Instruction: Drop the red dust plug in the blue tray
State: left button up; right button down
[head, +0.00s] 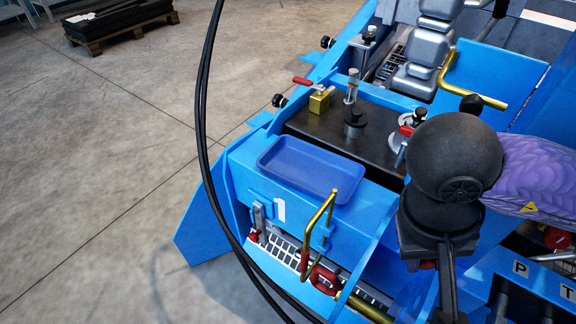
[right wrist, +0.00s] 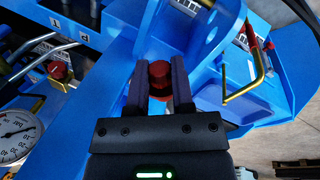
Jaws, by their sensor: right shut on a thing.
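The red dust plug (right wrist: 158,75) is held between the two dark fingers of my right gripper (right wrist: 158,88) in the right wrist view, with blue machine surfaces behind it. In the head view, my right wrist and gripper hang at the right over the blue machine, and the fingers are mostly hidden behind my own arm. The shallow blue tray (head: 308,170) lies in the middle of the head view, empty, to the left of my right gripper and apart from it. My left gripper is not in view.
A bent brass handle (head: 325,225) rises in front of the tray, between it and my right arm. Black fittings and a red-levered brass valve (head: 320,100) stand behind the tray. Black hoses (head: 203,130) loop past its left. A pressure gauge (right wrist: 15,135) shows in the wrist view.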

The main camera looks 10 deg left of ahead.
aim_at(318, 185)
jog(key=i+j+z, duration=0.15)
jog(key=j, duration=0.25)
jog(key=j+z, duration=0.15)
jog(key=j, duration=0.25)
jog(key=i+j+z, duration=0.15)
jog(key=j, duration=0.25)
jog(key=i, duration=0.5)
